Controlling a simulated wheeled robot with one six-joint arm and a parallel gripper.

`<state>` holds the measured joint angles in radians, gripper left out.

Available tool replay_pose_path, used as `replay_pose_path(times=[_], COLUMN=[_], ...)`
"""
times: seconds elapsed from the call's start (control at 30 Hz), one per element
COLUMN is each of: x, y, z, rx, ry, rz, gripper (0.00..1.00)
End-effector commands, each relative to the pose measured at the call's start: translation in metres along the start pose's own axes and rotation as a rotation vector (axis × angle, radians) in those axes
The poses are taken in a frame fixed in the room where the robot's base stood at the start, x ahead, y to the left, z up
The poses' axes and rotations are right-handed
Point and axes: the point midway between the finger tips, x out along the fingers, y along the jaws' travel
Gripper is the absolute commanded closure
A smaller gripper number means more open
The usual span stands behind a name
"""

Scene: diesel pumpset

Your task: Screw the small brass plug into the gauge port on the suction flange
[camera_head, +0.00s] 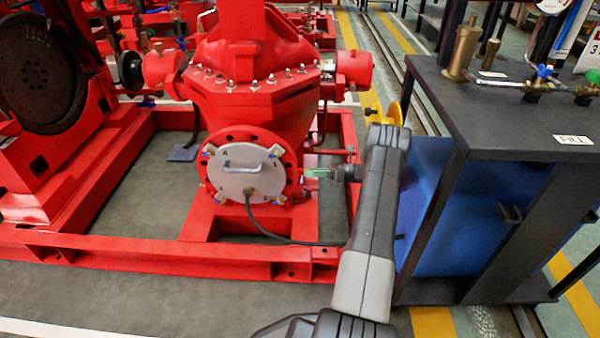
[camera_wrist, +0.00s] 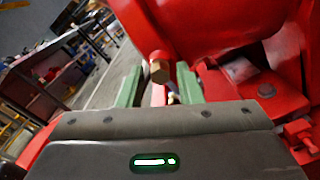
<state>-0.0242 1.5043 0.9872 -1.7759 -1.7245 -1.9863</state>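The suction flange (camera_head: 292,172) is a red ring on the red pump, covered by a round grey plate with a handle. My gripper (camera_head: 312,172) is at the right side of this flange, with its green fingers pointing at it. In the wrist view, the two green fingers of my gripper (camera_wrist: 160,88) stand apart.
A dark hose (camera_head: 262,226) hangs from the grey plate (camera_head: 232,182) and runs right, below my gripper. Red base rails (camera_head: 150,252) lie in front of the pump. A black bench (camera_head: 510,125) with a blue tank (camera_head: 440,215) stands close on the right.

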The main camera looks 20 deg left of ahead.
Motion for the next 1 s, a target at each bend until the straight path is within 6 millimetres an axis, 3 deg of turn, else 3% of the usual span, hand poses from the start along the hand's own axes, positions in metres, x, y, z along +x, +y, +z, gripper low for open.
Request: replay_pose_path(times=[0.2,0.4,0.87,1.0], x=[-0.0006,-0.0005,0.001,0.0011], y=[-0.0001,-0.0001,0.0001,0.0001], z=[0.0,-0.0001,-0.0001,-0.0002], rx=[0.002,0.002,0.005,0.11], ry=[0.0,0.0,0.001,0.001], rz=[0.0,0.0,0.001,0.001], gripper=[0.68,1.0,1.0,1.0])
